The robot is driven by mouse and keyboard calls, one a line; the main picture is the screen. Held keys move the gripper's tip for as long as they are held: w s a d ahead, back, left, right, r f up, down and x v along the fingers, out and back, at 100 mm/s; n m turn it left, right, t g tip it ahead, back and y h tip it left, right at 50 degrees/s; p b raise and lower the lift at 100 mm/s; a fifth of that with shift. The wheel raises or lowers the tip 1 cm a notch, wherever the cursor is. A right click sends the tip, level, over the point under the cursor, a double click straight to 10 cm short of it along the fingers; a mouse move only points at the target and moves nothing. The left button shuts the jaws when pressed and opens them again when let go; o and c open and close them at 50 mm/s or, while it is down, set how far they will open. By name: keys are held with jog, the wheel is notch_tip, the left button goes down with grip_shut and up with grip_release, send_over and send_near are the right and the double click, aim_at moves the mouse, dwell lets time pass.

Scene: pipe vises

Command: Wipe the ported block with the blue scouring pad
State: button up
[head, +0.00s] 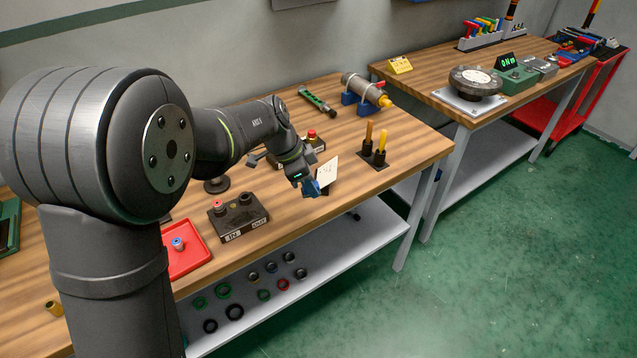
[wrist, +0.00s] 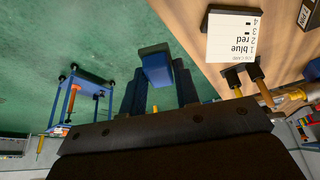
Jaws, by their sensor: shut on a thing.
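The ported block (head: 240,222) is dark, with IN and OUT labels on its front and two ports on top, one with a red cap or ring. It sits on the bench in the head view. My gripper (head: 308,184) is shut on the blue scouring pad (head: 313,189), to the right of the block and apart from it. In the wrist view the blue pad (wrist: 157,74), dark at its far end, is between the fingers of my gripper (wrist: 158,92). The block does not show in the wrist view.
A white card (head: 327,172) stands close beside my gripper; the wrist view reads "1 blue, 2 red" on the card (wrist: 234,37). Two upright handled tools (head: 375,150) stand behind it. A red tray (head: 203,258) with a blue-topped fitting lies left of the block. The bench's front edge is near.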

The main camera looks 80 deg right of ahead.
aim_at(261, 214)
jog(key=w+a+m+t+y, duration=0.15)
jog(key=w+m+y, duration=0.35)
jog(key=w+m, duration=0.95)
jog(key=shift+s+f, duration=0.25)
jog(key=shift+f, duration=1.65)
jog(key=shift+s+f, duration=0.2)
jog(key=shift+f, duration=1.65)
jog(key=shift+w+a+f, duration=0.2)
jog(key=shift+w+a, duration=0.35)
jog(key=shift+a, duration=0.05)
jog(key=shift+c, duration=0.3)
jog(key=shift+w+a, duration=3.15)
jog(key=shift+s+d, duration=3.6)
jog(key=shift+s+d+r, duration=0.15)
jog(key=shift+d, duration=0.05)
notch_tip(261, 214, up, 8)
